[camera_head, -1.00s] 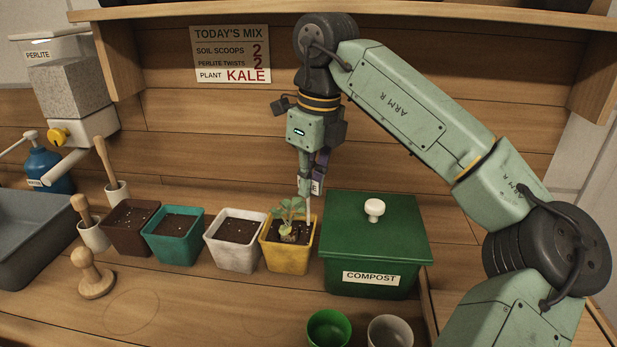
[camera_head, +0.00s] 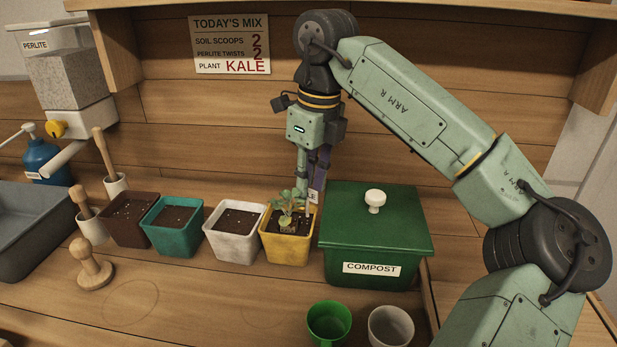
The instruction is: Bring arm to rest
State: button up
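My gripper (camera_head: 303,187) hangs down at the end of my arm, just above the yellow pot (camera_head: 287,247). The yellow pot holds dark soil and a small green seedling (camera_head: 288,207). The gripper's fingertips are close behind the seedling and a plant label (camera_head: 313,199). Whether the fingers are open, or touch the seedling or label, I cannot tell. My arm bends up from the lower right and over the green compost bin (camera_head: 372,267).
White (camera_head: 232,245), teal (camera_head: 172,240) and brown (camera_head: 128,232) pots of soil stand left of the yellow pot. A wooden tamper (camera_head: 92,270), a green cup (camera_head: 329,322) and a grey cup (camera_head: 390,326) stand in front. The bench between tamper and cups is clear.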

jog(key=shift+o, duration=0.6)
notch_tip(320, 180, up, 9)
jog(key=p, duration=0.7)
dwell(0.8)
